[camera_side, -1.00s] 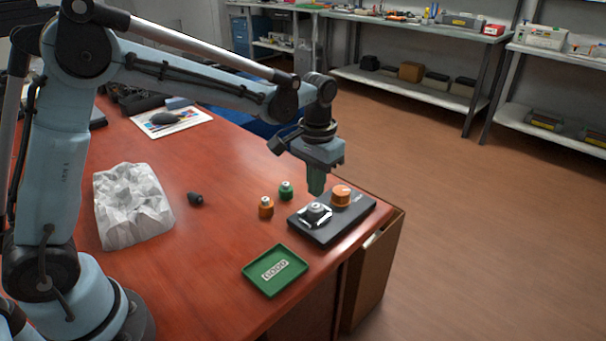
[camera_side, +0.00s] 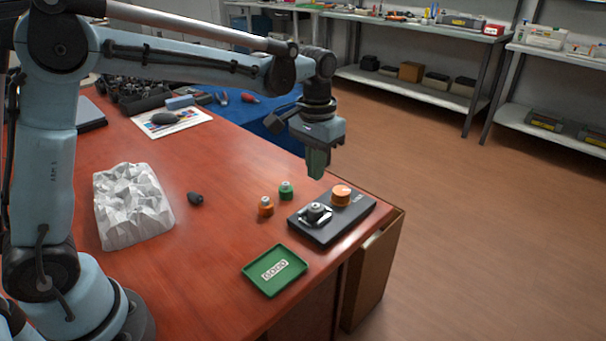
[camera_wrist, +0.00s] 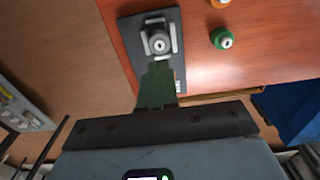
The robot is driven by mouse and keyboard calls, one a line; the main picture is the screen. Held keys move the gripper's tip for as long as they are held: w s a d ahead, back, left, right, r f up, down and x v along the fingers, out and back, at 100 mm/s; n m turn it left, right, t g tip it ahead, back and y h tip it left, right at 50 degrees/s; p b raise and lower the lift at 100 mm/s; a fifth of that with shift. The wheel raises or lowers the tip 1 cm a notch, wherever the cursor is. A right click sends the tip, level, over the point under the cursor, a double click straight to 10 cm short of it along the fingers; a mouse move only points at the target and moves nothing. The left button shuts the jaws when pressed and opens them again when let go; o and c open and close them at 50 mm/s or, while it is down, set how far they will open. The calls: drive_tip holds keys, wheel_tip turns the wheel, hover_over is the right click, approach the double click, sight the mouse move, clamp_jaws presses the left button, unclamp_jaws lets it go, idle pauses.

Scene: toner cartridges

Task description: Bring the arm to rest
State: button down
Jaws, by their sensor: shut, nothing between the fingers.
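My gripper (camera_side: 316,174) hangs in the air above the back left part of a black base plate (camera_side: 331,228), with its green fingers pointing down, closed together and empty. In the wrist view the shut fingers (camera_wrist: 157,82) overlap the plate (camera_wrist: 128,32). A dark grey toner cartridge (camera_side: 316,209) sits in a silver holder on the plate, and also shows in the wrist view (camera_wrist: 158,42). An orange cap (camera_side: 341,196) stands at the plate's far end; the gripper hides it in the wrist view.
A green cartridge (camera_side: 286,190) and an orange one (camera_side: 265,206) stand left of the plate. A green tray (camera_side: 250,272) lies in front. A black cartridge (camera_side: 195,199) lies beside a crumpled white block (camera_side: 131,205). The space around my gripper is clear.

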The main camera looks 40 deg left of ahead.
drive_tip(key=s+a+t, duration=0.2)
drive_tip(key=s+t, duration=0.1)
drive_tip(key=s, duration=0.4)
drive_tip(key=s+a+r+t, duration=0.1)
drive_tip(key=s+t, duration=0.3)
drive_tip(key=s, duration=0.4)
drive_tip(key=shift+a+r, duration=0.2)
drive_tip(key=shift+a, duration=0.5)
